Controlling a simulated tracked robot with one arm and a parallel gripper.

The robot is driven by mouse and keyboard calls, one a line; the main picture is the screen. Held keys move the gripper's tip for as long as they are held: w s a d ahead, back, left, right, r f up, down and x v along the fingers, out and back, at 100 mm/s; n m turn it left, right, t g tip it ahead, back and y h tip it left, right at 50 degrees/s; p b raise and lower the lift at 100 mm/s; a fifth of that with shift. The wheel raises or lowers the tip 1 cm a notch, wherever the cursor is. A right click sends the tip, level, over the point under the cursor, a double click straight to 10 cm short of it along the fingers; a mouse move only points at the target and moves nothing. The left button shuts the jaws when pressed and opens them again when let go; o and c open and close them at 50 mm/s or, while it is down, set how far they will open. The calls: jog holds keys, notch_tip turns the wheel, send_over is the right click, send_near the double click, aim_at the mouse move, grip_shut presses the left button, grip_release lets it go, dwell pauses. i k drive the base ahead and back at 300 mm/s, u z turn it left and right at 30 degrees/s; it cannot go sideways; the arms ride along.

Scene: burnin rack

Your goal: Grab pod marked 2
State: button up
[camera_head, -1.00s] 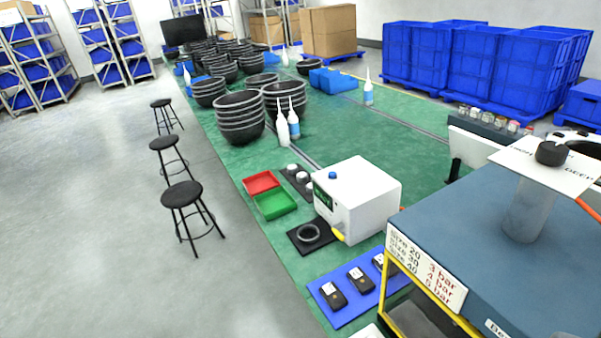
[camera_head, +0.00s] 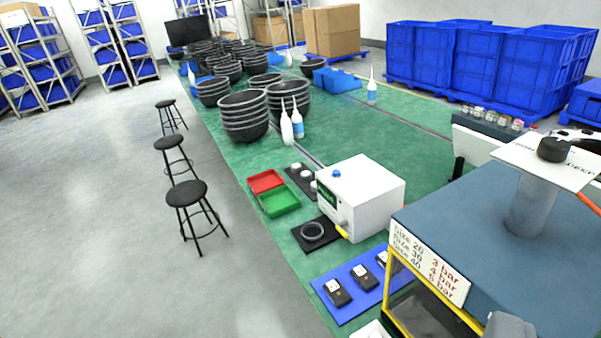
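Several small black devices with pale labels, which look like the pods, lie on a blue mat (camera_head: 348,311) at the lower middle. I can make out a front-left pod (camera_head: 338,293), a middle pod (camera_head: 365,278) and a back-right pod (camera_head: 382,260). The label marks are too small to read, so I cannot tell which is marked 2. A grey rounded part (camera_head: 510,328) at the bottom edge may be my gripper; its fingers do not show clearly. Nothing is seen held.
A blue-topped cart (camera_head: 480,235) with a yellow frame and grey post fills the lower right. A white box machine (camera_head: 362,195) stands behind the mat. Red (camera_head: 265,181) and green trays (camera_head: 279,200) lie to its left. Black stools (camera_head: 186,193) stand on open grey floor.

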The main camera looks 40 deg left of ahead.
aim_at(295, 168)
jog(key=z, duration=0.05)
jog(key=k, duration=0.5)
jog(key=u, duration=0.75)
jog(key=i, duration=0.95)
jog(key=u, duration=0.95)
jog(key=i, duration=2.35)
jog(key=z, duration=0.45)
